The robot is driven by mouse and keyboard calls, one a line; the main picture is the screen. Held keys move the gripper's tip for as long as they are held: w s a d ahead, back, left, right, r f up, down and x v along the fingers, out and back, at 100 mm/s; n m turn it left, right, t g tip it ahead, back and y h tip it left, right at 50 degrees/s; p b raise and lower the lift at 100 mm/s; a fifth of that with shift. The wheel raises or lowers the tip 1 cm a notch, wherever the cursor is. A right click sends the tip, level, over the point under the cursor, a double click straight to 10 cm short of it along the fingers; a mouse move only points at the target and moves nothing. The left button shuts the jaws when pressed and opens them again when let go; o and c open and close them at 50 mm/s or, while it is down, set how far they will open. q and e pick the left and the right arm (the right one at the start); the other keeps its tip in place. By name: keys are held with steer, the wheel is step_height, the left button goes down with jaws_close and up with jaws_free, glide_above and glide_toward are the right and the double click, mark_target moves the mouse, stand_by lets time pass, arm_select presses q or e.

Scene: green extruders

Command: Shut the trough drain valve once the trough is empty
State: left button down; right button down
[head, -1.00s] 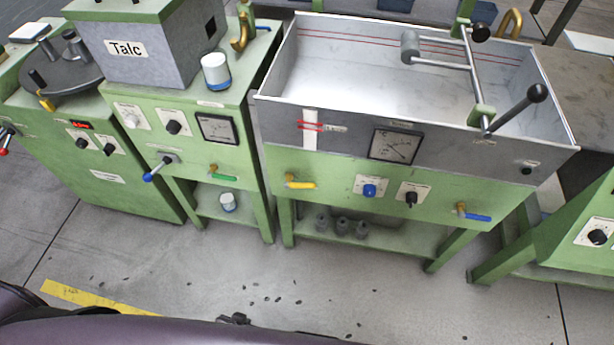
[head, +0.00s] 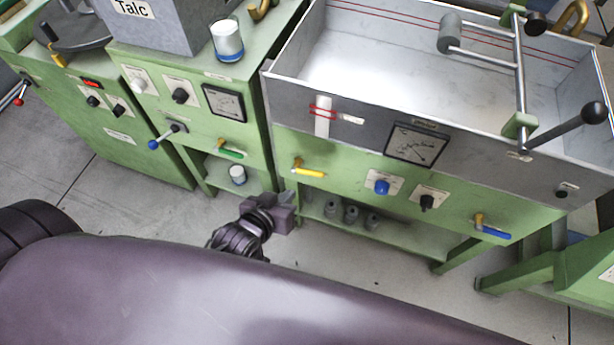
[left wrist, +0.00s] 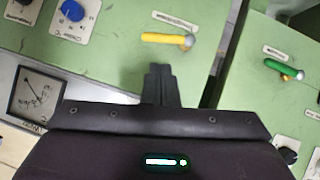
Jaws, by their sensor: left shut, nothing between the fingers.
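The grey metal trough (head: 350,70) tops a green cabinet. Its pale interior shows no clear liquid surface. A yellow-handled valve (head: 308,172) sits at the left of the cabinet front, its lever pointing right. A blue-handled valve (head: 492,230) sits at the right, its lever also pointing right and slightly down. I cannot read which is the drain. My left gripper (head: 287,207) is shut and empty, below the yellow valve and apart from it. In the left wrist view, the shut fingers (left wrist: 158,85) are near the yellow lever (left wrist: 163,38). My right gripper is not in view.
A green-handled valve (head: 230,153) and a lever with a blue knob (head: 165,137) are on the talc machine to the left. A blue knob (head: 382,187) and a black knob (head: 428,202) lie between the trough valves. Grey weights (head: 351,214) stand on the lower shelf.

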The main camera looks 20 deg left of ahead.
mark_target(312, 174)
arm_select(q)
steer(key=x, duration=1.1)
steer(key=shift+s, duration=0.1)
steer(key=shift+d, duration=0.1)
steer(key=shift+d+f+m+y+p, duration=0.35)
steer(key=shift+f+p, duration=0.4)
steer(key=shift+p, duration=0.5)
